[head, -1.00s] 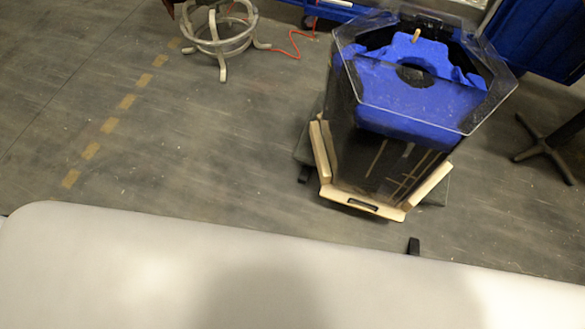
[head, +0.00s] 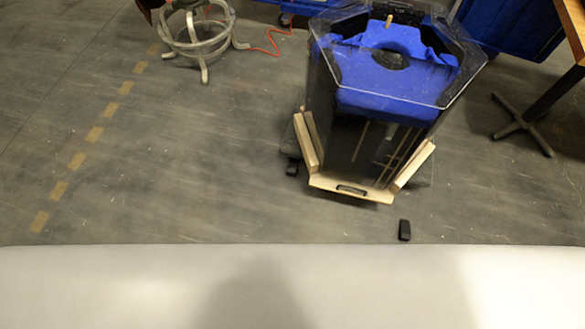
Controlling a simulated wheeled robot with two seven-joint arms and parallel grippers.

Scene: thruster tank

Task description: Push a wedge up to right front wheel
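A small black block, which looks like a wedge (head: 405,230), lies on the floor in front of and a little right of the tank. The tank (head: 352,150) is clear and many-sided, with a blue insert (head: 385,75) on top and a pale wooden frame (head: 345,190) around its base. A dark object (head: 292,167), perhaps a wheel or another wedge, shows at the base's left front corner. The right front wheel cannot be made out. Neither of my grippers is in view.
A round metal stool base (head: 197,40) stands at the back left, with a red cable (head: 265,45) near it. A table leg with a cross foot (head: 525,125) is at the right. A blue bin (head: 515,30) stands behind. The floor at left is clear.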

